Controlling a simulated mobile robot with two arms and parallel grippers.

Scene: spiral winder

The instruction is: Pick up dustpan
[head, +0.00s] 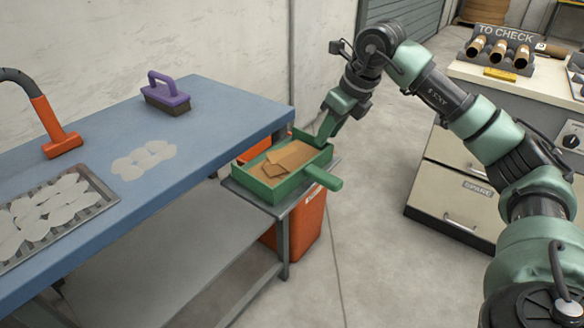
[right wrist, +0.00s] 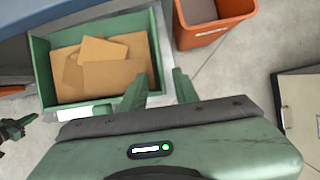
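The dustpan (head: 262,190) is a green open tray with a stubby green handle (head: 324,178) pointing right. It rests on a small grey shelf at the end of the blue table and holds several flat brown pieces (head: 288,158). It also shows in the right wrist view (right wrist: 40,70), where I cannot make out the handle. My right gripper (head: 325,128) is just above the dustpan's far right corner in the head view.
The blue table (head: 215,115) holds a purple-handled brush (head: 167,95), pale flat discs, a grey tray (head: 85,228) and an orange tool (head: 60,140). A drawer cabinet (head: 455,190) stands right. Grey floor lies between.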

